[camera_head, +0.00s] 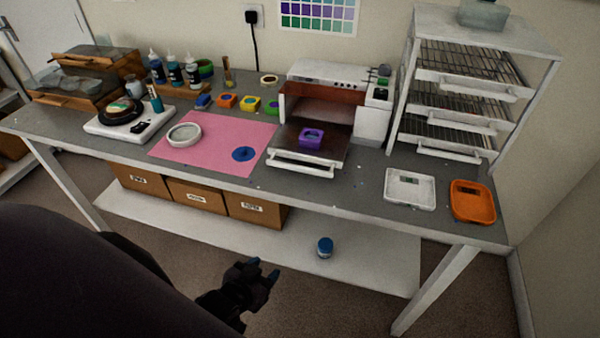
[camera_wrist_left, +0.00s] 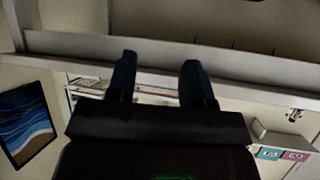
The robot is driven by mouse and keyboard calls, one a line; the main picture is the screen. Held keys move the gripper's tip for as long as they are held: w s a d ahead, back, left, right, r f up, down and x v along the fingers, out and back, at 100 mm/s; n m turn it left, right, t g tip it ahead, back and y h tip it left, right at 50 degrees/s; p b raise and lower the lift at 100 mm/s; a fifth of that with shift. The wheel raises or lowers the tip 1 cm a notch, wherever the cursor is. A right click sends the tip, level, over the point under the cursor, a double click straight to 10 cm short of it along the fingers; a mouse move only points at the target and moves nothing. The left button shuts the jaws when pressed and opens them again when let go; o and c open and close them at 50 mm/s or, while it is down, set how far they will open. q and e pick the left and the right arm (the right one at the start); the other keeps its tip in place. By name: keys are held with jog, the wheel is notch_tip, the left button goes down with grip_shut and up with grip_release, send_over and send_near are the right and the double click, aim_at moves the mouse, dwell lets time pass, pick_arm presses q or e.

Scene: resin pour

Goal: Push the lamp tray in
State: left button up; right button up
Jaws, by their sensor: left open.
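The lamp is a white box (camera_head: 330,72) with an open reddish-brown chamber, standing at the back of the grey bench. Its lamp tray (camera_head: 325,147) is pulled out toward the front, with a white handle (camera_head: 301,169) on its front edge. A purple square mould (camera_head: 311,138) sits on the tray. My left gripper (camera_head: 265,268) is open and empty, low in front of the bench and well apart from the tray. In the left wrist view its two fingers (camera_wrist_left: 159,65) are spread with nothing between them. My right gripper is not in view.
A pink mat (camera_head: 215,150) lies left of the tray. A drying rack (camera_head: 466,85) stands at the right. A blue-lidded jar (camera_head: 325,248) stands on the lower shelf (camera_head: 370,260).

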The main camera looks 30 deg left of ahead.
aim_at(300, 169)
pick_arm(q)
jog(key=w+r+m, duration=0.1)
jog(key=r, duration=0.1)
jog(key=w+d+r+m+t+y+b, duration=0.1)
jog(key=w+r+m+t+y, duration=0.1)
jog(key=w+r+m, duration=0.1)
jog(key=shift+d+r+b, duration=0.25)
jog(key=shift+r+b, duration=0.05)
jog(key=shift+b, duration=0.05)
grip_shut()
notch_tip(300, 169, up, 8)
jog(key=w+m+t+y, duration=0.1)
jog(key=m+t+y, duration=0.15)
jog(key=m, duration=0.65)
jog(key=shift+m+t+h, duration=0.35)
jog(key=shift+m+t, duration=0.1)
jog(key=shift+m, duration=0.45)
jog(key=p+x, duration=0.1)
jog(key=x, duration=1.2)
jog(key=shift+f+p, duration=0.15)
jog(key=shift+p, duration=0.2)
jog(key=shift+w+a, duration=0.2)
jog(key=shift+w, duration=0.45)
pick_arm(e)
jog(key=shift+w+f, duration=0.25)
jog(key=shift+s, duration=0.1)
